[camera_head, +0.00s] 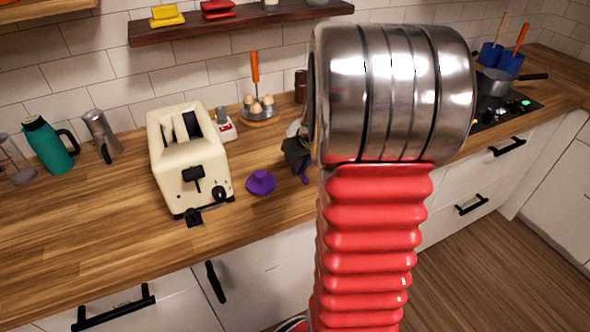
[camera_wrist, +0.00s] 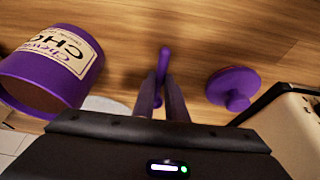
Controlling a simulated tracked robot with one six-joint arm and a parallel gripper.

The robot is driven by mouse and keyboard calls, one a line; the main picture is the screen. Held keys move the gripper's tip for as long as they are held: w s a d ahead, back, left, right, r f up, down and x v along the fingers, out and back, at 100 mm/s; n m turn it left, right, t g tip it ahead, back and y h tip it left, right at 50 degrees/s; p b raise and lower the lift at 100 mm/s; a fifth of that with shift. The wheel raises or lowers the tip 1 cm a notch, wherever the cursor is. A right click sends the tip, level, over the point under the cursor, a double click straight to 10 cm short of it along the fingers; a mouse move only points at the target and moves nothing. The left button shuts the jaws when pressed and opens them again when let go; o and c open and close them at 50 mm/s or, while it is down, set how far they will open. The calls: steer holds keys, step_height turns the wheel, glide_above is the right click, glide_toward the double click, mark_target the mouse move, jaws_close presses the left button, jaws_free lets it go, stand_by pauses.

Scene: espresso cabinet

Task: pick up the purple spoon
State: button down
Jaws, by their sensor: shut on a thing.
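The purple spoon (camera_wrist: 164,60) shows in the wrist view between the two fingers of my gripper (camera_wrist: 161,88). Its end sticks out past the fingertips, over the wooden counter. My gripper is shut on it. I cannot tell whether the spoon still touches the counter. In the head view my gripper (camera_head: 297,152) is a dark shape left of my arm, with a bit of purple (camera_head: 303,172) beside it. My arm hides most of that area.
A purple lid (camera_wrist: 234,87) lies to the right, near the cream toaster (camera_head: 187,160). A purple canister (camera_wrist: 52,70) with a label is close on the left in the wrist view. An egg holder (camera_head: 260,110) stands behind. The counter front (camera_head: 110,245) is clear.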

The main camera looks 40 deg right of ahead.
step_height(320, 180, up, 10)
stand_by(0.8)
stand_by(0.8)
